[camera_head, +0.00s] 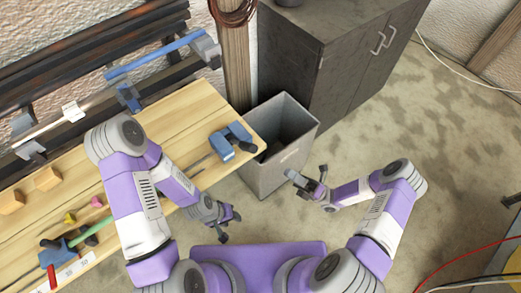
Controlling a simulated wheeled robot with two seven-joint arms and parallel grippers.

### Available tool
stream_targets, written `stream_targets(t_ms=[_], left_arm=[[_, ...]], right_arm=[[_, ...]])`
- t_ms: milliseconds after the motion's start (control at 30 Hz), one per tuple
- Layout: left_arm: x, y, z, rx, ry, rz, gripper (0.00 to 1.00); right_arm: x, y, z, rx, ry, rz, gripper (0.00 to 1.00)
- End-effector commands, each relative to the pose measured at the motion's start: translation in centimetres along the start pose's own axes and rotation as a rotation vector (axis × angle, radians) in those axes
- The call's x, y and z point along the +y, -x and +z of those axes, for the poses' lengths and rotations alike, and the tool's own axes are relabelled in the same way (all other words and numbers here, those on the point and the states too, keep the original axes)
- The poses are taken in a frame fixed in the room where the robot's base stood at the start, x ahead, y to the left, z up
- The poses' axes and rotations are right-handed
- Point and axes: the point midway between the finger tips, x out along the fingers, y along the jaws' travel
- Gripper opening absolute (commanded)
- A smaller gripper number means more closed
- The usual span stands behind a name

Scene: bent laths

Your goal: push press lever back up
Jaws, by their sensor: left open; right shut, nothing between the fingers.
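A blue device (62,252) with a green bar (92,231) and a red bar (52,277) sits on the wooden bench (190,110) at the lower left. A long blue bar (155,56) is at the back, above the bench. I cannot tell which of these is the press lever. My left gripper (231,226) is open and empty, off the bench's front edge, well to the right of the blue device. My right gripper (307,184) is shut and empty, over the floor in front of the grey bin. My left arm hides part of the bench.
A blue clamp-like tool (231,141) lies at the bench's right end. A grey open bin (277,150) stands beside it, with a dark cabinet (335,60) behind. Wooden blocks (47,178) lie at the left. The floor at right is mostly clear, with cables (455,252) at lower right.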

Motion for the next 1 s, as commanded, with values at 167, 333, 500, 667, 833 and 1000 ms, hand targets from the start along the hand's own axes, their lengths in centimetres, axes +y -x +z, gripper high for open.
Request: stream_targets(t_ms=[167,333,500,667,833,1000], left_arm=[[0.0,0.1,0.0,0.0,0.0,0.0,0.45],[0.2,0.4,0.0,0.0,0.0,0.0,0.45],[0.4,1.0,0.0,0.0,0.0,0.0,0.45],[0.6,1.5,0.1,0.0,0.0,0.0,0.45],[0.7,1.9,0.1,0.0,0.0,0.0,0.45],[0.8,2.0,0.1,0.0,0.0,0.0,0.45]], right_arm=[[0.0,-0.3,0.0,0.003,0.0,0.0,0.0],[0.1,-2.2,0.0,0.005,-0.001,0.001,0.0],[0.2,-5.8,-0.1,0.006,-0.002,0.003,0.0],[0.1,-9.3,-0.1,0.007,0.0,0.002,0.0],[0.1,-12.1,-0.1,0.006,-0.001,0.001,0.0],[0.0,-13.7,-0.1,0.004,0.001,0.0,0.0]])
